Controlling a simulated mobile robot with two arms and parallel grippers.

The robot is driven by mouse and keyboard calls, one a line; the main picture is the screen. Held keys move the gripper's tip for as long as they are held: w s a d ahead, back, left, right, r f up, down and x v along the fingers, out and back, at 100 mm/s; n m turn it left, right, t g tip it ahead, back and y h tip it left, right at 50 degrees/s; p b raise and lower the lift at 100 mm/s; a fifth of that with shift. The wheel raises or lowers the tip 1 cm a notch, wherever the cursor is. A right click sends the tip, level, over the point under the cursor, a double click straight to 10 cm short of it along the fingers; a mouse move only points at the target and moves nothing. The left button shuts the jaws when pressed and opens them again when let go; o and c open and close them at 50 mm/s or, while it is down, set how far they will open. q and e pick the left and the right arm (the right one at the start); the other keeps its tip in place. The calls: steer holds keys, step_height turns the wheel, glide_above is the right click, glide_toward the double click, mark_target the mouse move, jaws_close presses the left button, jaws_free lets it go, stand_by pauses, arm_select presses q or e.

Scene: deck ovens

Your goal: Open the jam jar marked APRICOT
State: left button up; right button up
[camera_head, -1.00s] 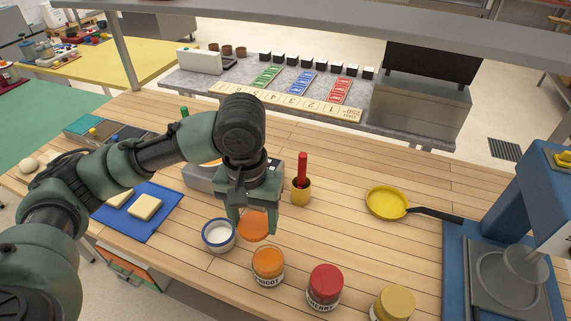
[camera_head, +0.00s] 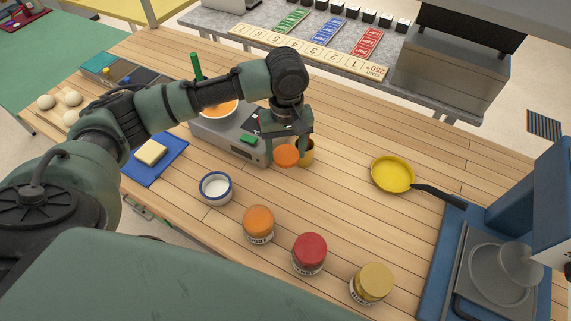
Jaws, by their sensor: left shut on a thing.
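The apricot jar (camera_head: 258,226) stands upright on the wooden counter, with an orange top and a white label whose lettering is hard to read now. My left gripper (camera_head: 287,150) points down behind the jar, clear of it, and is shut on a round orange lid (camera_head: 286,156). The lid is held off the jar, in front of a yellow cup (camera_head: 305,151) that it and the gripper partly hide. A red-topped jar (camera_head: 309,253) and a tan-topped jar (camera_head: 371,284) stand to the right of the apricot jar. My right gripper is out of view.
A white, blue-rimmed bowl (camera_head: 215,188) stands left of the jars. A grey cooker (camera_head: 227,136) with an orange-filled pan is behind it. A yellow frying pan (camera_head: 392,175) and blue machine (camera_head: 450,245) are at right. Bare counter lies between jars and pan.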

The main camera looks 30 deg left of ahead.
mark_target(287, 155)
arm_select(q)
step_height(287, 155, down, 4)
steer(key=shift+d+r, duration=0.1)
steer(key=shift+f+p, duration=0.45)
steer(key=shift+f, duration=1.75)
steer(key=o, duration=1.6)
steer(key=shift+f, duration=0.15)
steer(key=shift+c, duration=0.2)
